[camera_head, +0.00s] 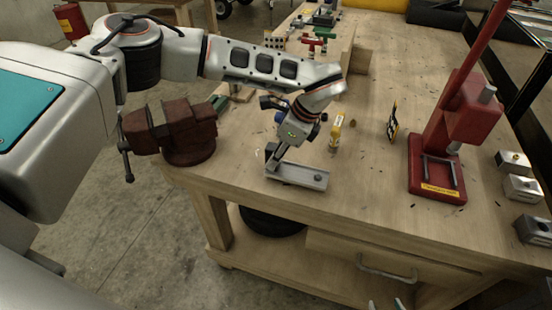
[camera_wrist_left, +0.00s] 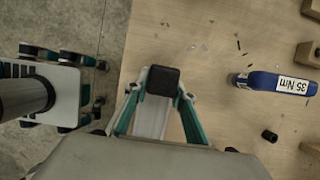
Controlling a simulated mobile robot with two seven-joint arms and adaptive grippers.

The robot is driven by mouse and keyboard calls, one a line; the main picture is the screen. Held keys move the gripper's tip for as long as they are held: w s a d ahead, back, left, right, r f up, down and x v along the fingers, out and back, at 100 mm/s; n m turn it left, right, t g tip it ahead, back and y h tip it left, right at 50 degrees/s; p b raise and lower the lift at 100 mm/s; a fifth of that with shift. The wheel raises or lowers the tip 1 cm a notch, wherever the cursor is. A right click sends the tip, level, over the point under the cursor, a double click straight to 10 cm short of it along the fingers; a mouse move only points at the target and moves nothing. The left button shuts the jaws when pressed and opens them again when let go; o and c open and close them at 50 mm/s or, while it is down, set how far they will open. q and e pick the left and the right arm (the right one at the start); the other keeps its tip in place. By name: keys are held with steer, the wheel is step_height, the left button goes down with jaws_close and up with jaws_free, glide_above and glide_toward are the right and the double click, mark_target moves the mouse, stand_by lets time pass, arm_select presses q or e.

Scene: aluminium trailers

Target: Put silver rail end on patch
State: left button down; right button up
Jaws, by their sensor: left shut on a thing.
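A silver rail (camera_head: 303,177), a flat channel-like piece with a dark spot near its right end, is at the wooden table's front-left edge. My left gripper (camera_head: 272,160) is at the rail's left end, pointing down, shut on it. I cannot tell whether the rail touches the table. No patch can be made out. My right gripper (camera_head: 386,304) shows only two separate tips at the bottom edge.
A dark red vise (camera_head: 190,130) stands left of the rail. A yellow bottle (camera_head: 336,132) and a black-yellow sign (camera_head: 393,122) stand behind it. A red press (camera_head: 440,150) stands to the right, with metal blocks (camera_head: 522,188) beyond. The wooden table (camera_head: 350,205) is mostly clear between.

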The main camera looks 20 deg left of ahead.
arm_select(q)
steer(key=shift+f, duration=0.8)
arm_select(e)
steer(key=shift+d+f, duration=0.1)
steer(key=shift+d, duration=0.2)
arm_select(q)
steer(key=c, duration=1.7)
jaws_free()
arm_select(e)
steer(key=shift+a, duration=0.2)
steer(key=shift+a, duration=0.1)
